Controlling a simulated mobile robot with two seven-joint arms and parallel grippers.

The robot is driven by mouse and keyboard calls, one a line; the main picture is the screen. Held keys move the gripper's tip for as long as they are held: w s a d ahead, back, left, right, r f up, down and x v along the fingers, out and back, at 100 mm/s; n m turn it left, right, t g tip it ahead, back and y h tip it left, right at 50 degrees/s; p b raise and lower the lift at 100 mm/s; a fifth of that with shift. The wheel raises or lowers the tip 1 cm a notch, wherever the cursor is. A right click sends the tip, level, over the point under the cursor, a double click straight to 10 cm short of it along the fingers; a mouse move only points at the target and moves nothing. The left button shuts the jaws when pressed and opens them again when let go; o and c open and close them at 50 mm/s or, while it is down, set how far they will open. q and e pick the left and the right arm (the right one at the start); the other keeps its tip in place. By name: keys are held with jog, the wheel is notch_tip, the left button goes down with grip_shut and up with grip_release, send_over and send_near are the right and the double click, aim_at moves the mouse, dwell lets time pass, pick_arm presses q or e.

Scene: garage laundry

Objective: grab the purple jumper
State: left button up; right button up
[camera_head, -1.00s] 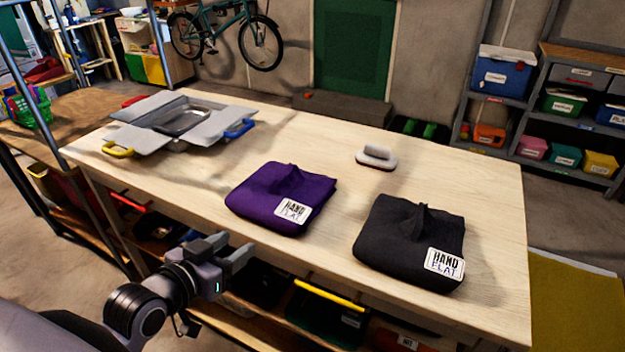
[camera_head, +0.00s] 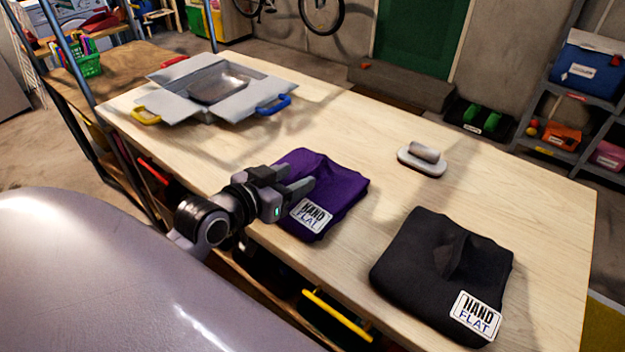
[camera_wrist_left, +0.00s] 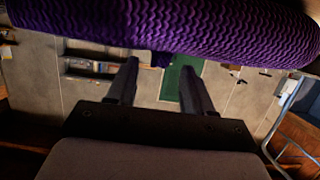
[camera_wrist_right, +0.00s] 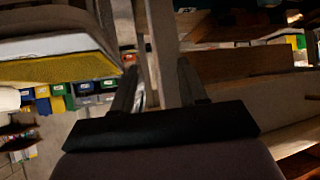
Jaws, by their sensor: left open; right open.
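The folded purple jumper (camera_head: 345,185) lies on the light wooden table, with a white "HAND FLAT" label (camera_head: 311,215) at its front corner. My left gripper (camera_head: 302,177) is open and empty, with its fingers over the jumper's left side in the head view. In the left wrist view, the jumper's purple knit (camera_wrist_left: 200,28) fills the top, close to the spread fingertips (camera_wrist_left: 158,64); I cannot tell if they touch it. My right gripper (camera_wrist_right: 158,68) is open and empty in its wrist view, below the table's height, and is outside the head view.
A folded black garment (camera_head: 430,270) with a similar label lies to the right. A white-handled brush or iron-like tool (camera_head: 421,160) sits behind. A grey tray with flaps (camera_head: 185,103) stands at the back left. The table (camera_head: 540,220) is bare at right.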

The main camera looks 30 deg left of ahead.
aim_at(306, 170)
pick_arm(q)
jog(key=x, duration=0.4)
jog(key=shift+r, duration=0.15)
grip_shut()
jog(key=shift+r, duration=0.1)
jog(key=shift+w, duration=0.1)
